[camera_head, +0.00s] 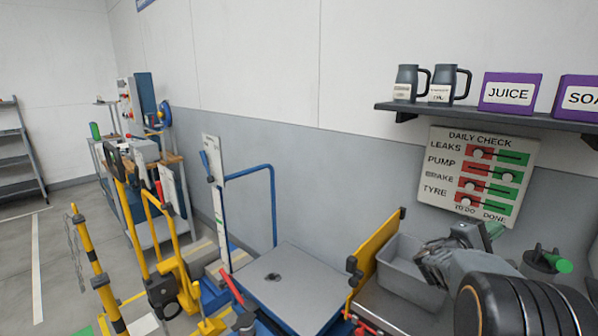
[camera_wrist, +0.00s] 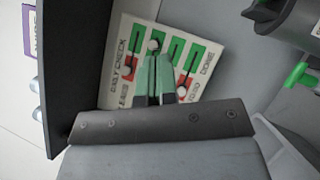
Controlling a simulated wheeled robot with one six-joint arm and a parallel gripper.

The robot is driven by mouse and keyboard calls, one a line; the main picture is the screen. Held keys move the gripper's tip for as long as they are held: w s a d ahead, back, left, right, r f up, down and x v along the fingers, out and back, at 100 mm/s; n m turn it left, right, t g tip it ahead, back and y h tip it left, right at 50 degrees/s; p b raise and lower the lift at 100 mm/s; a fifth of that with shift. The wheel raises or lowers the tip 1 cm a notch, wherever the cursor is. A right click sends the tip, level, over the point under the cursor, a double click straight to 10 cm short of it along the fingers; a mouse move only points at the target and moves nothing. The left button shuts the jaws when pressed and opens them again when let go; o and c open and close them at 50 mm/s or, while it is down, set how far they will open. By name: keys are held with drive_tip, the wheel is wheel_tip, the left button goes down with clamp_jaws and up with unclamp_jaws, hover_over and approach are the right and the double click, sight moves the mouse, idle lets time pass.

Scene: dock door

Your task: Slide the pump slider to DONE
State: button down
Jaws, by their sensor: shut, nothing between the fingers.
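The DAILY CHECK board (camera_head: 432,190) hangs on the wall at the right, with rows for LEAKS, PUMP, BRAKE and TYRE. The pump slider's pale round knob (camera_head: 509,177) is on the green side, at the DONE end. The knobs of the other rows are on the red TO DO side. In the wrist view the board (camera_wrist: 118,98) appears turned, with the pump knob (camera_wrist: 153,45) beyond my fingertips. My gripper (camera_head: 494,230) is shut and empty, in front of the board's lower edge; its green fingers (camera_wrist: 154,75) hide part of the board.
A dark shelf (camera_head: 490,116) with mugs and purple boxes juts out above the board. A grey bin (camera_head: 410,275) stands below, beside a yellow panel (camera_head: 375,250). A dark device with a green handle (camera_head: 547,261) is at lower right.

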drive_tip(key=s+a+f+m+g+y+p, duration=0.1)
drive_tip(key=s+a+f+m+g+y, duration=0.2)
drive_tip(key=s+f+g+y, duration=0.25)
drive_tip(key=s+a+f+m+g+y+p, duration=0.1)
drive_tip(key=s+a+f+m+g+y, duration=0.15)
drive_tip(key=s+f+y, duration=0.45)
drive_tip(key=s+a+r+t+y+p, duration=0.1)
drive_tip(key=s+a+y, duration=0.1)
drive_tip(key=a, duration=0.6)
drive_tip(key=s+a+r+m+t+y+p, duration=0.1)
drive_tip(key=s+a+r+t+y+p, duration=0.1)
drive_tip(key=a, duration=0.6)
drive_tip(key=s+a+r+m+t+y+p, duration=0.1)
drive_tip(key=s+a+t+y+p, duration=0.1)
drive_tip(key=a, duration=0.6)
drive_tip(key=shift+s+a+r+y, duration=0.25)
drive_tip(key=shift+s+r+y, duration=0.2)
drive_tip(key=shift+y, duration=0.7)
